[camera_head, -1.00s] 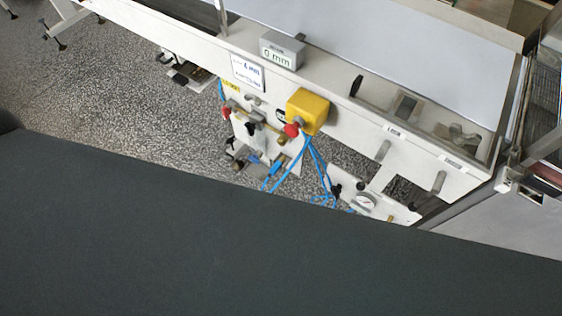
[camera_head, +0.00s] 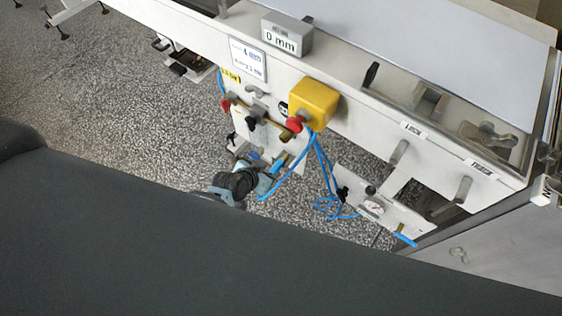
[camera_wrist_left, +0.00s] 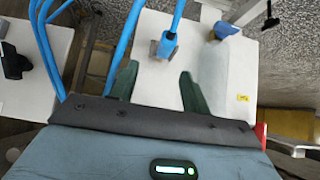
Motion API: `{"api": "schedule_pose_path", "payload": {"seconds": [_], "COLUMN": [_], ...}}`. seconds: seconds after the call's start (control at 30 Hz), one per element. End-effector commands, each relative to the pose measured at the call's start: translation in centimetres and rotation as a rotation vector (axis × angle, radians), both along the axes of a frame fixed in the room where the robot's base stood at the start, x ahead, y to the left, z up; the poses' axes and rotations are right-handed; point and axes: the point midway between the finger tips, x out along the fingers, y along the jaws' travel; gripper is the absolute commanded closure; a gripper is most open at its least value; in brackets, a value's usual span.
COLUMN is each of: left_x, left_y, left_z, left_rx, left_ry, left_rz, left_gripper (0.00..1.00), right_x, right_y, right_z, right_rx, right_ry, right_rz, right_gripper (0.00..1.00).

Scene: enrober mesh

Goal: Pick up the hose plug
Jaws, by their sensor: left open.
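My left gripper (camera_head: 270,178) comes in low beside the white panel under the machine. In the left wrist view its two dark green fingers (camera_wrist_left: 158,82) are apart with nothing between them. A blue hose plug (camera_wrist_left: 167,42) on a blue hose shows just beyond the fingertips, roughly in line with the gap, at a small grey metal part. In the head view the blue plug (camera_head: 280,163) is close to the gripper, which partly covers that area. I cannot tell whether a finger touches it. My right gripper is not in view.
A yellow box (camera_head: 314,102) with a red knob sits above the plug. Blue hoses (camera_head: 322,175) hang in loops to its right. A gauge panel (camera_head: 385,207) is at lower right. Another blue fitting (camera_wrist_left: 226,30) shows in the wrist view. Speckled floor lies behind.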

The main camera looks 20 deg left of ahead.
Motion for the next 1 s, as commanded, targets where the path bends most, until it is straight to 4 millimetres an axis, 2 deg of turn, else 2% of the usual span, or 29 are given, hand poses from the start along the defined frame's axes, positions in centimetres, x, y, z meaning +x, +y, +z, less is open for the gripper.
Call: {"api": "schedule_pose_path", "payload": {"seconds": [0.2, 0.43, 0.8, 1.0], "left_x": [1.2, 1.7, 4.2, 4.8], "left_y": [-0.4, -0.4, -0.8, -0.9], "left_z": [-1.7, -2.0, -5.4, -5.7], "left_rx": [-0.001, -0.001, -0.001, 0.0], "left_ry": [0.003, 0.0, 0.004, -0.001], "left_rz": [0.002, 0.001, 0.001, 0.001], "left_gripper": [0.53, 0.53, 0.53, 0.53], "right_x": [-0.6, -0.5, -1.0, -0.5], "right_y": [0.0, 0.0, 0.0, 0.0], "right_z": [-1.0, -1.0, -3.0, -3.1], "right_rx": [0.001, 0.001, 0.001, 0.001], "right_ry": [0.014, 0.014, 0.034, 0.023], "right_rz": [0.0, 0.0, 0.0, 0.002], "right_gripper": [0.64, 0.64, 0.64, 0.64]}}
